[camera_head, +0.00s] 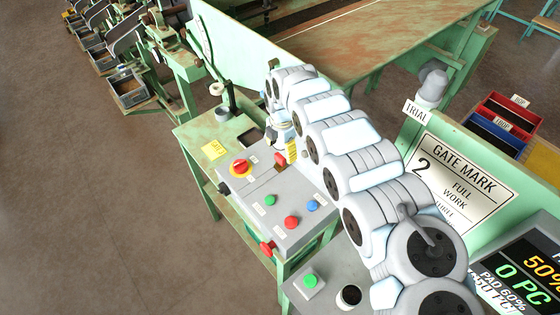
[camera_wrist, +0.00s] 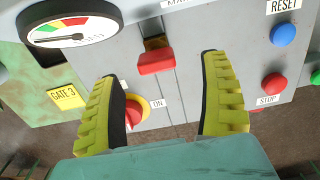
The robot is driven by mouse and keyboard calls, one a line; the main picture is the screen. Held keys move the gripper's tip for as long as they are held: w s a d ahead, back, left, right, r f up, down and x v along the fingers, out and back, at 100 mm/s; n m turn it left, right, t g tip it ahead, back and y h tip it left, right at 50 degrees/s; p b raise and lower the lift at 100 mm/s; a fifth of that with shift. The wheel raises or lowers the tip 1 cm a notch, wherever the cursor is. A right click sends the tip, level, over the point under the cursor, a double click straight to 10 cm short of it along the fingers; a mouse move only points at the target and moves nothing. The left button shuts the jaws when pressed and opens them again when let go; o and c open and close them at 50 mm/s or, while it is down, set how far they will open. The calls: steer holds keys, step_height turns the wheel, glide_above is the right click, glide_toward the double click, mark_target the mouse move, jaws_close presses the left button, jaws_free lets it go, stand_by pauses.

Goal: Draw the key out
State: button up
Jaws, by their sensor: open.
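A red-headed piece that looks like the key (camera_wrist: 157,61) sits in a dark slot on the grey control panel (camera_head: 262,188). It also shows in the head view (camera_head: 280,160), just below my gripper. My gripper (camera_wrist: 160,72) is open, with one yellow ridged finger on each side of the panel area below the red head. Nothing is between the fingertips that I can see gripped. In the head view my gripper (camera_head: 289,147) is partly hidden by the arm. How deep the key sits cannot be seen.
A red-and-yellow rotary switch (camera_head: 241,167) marked ON is beside the key. Green (camera_head: 270,200), red (camera_head: 291,222) and blue (camera_head: 313,206) buttons stand on the panel. A round gauge (camera_wrist: 72,24) is at the wrist view's upper left. A red knob (camera_head: 267,248) juts from the panel's front.

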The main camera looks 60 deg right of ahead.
mark_target(280, 156)
steer(key=shift+w+f, duration=0.15)
steer(key=shift+f, duration=0.55)
steer(key=shift+w+f, duration=0.15)
steer(key=shift+f, duration=0.5)
steer(key=shift+f+p, duration=0.3)
steer(key=shift+f, duration=1)
steer(key=shift+c, duration=0.4)
steer(key=c, duration=1.2)
